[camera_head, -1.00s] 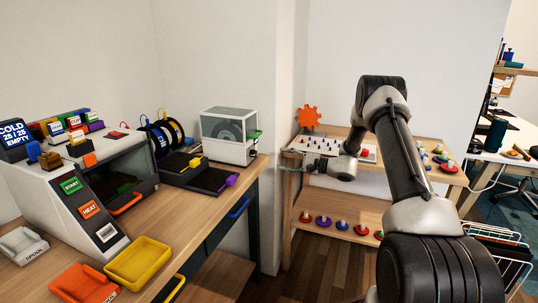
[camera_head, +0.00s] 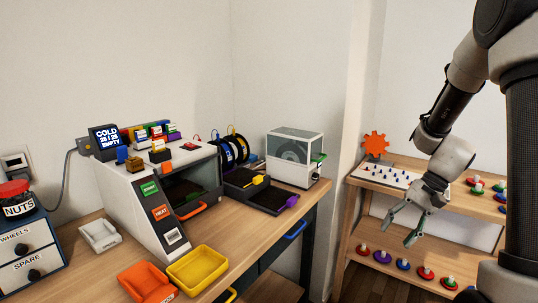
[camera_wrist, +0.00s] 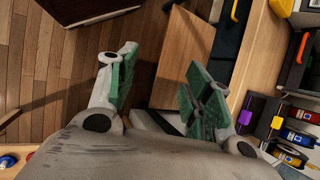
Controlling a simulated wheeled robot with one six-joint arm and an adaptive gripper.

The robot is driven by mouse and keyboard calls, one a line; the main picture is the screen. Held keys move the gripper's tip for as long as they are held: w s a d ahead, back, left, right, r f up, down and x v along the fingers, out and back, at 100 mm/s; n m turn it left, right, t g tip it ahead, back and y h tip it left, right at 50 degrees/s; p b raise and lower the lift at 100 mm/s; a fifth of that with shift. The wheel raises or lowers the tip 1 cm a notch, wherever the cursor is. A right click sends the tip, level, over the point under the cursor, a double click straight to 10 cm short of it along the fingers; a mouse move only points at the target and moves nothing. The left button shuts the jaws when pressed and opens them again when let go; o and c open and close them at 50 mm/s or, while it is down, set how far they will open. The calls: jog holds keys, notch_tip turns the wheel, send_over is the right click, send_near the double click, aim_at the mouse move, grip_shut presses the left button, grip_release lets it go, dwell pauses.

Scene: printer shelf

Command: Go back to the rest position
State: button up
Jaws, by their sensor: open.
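My gripper (camera_head: 403,222) is at the right in the head view, in front of the wooden shelf unit (camera_head: 461,201). Its fingers point down and to the left, and they are spread apart with nothing between them. In the wrist view the green-padded fingertips of my gripper (camera_wrist: 155,85) are wide apart, over the wooden floor and the side of a bench. My arm rises from the gripper to the upper right of the head view and hides part of the shelf.
A bench at the left holds a white machine (camera_head: 150,198), a yellow tray (camera_head: 198,268), an orange tray (camera_head: 146,283) and a clear-topped box (camera_head: 293,157). Colored knobbed pieces (camera_head: 403,263) line the lower shelf. An orange gear (camera_head: 375,143) stands on the upper shelf.

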jog(key=s+d+r+n+t+h, duration=0.2)
jog(key=s+r+n+t+h, duration=0.4)
jog(key=s+r, duration=1)
jog(key=shift+s+r+n, duration=0.3)
jog(key=shift+r, duration=0.4)
jog(key=shift+d, duration=0.1)
